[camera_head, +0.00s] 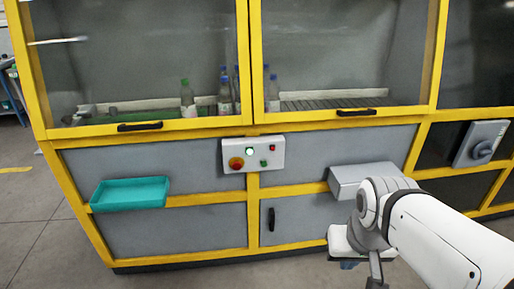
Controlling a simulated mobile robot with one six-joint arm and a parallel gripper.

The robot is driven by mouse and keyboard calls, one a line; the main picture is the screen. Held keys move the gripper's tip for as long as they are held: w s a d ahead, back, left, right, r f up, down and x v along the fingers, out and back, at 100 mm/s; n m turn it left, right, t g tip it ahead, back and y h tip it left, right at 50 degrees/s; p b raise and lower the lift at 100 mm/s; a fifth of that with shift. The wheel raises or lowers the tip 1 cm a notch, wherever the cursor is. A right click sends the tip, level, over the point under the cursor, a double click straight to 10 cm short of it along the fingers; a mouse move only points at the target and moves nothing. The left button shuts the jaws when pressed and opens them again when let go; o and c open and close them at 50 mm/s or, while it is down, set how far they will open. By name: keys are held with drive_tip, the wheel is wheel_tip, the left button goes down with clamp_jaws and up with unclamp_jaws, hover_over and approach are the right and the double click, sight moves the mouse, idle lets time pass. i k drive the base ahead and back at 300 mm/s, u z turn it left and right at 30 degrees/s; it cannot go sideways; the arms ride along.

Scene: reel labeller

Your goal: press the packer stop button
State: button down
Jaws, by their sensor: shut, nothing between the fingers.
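A pale control box (253,154) is fixed to the yellow frame at the middle of the machine's front. No labels are readable, so I cannot tell which is named packer stop. My gripper (375,283) hangs at the bottom edge, right of and below the box, well apart from it. It is shut and empty; its tips are partly cut off by the frame.
A teal tray (130,193) juts out at left, and a grey box-like ledge (362,179) juts out right of the control box, near my arm. Bottles (188,98) stand behind the glazed doors. A grey rotary switch (481,144) is at far right. Floor in front is clear at left.

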sight(236, 166)
drive_tip(key=i, duration=1)
drive_tip(key=z, duration=0.05)
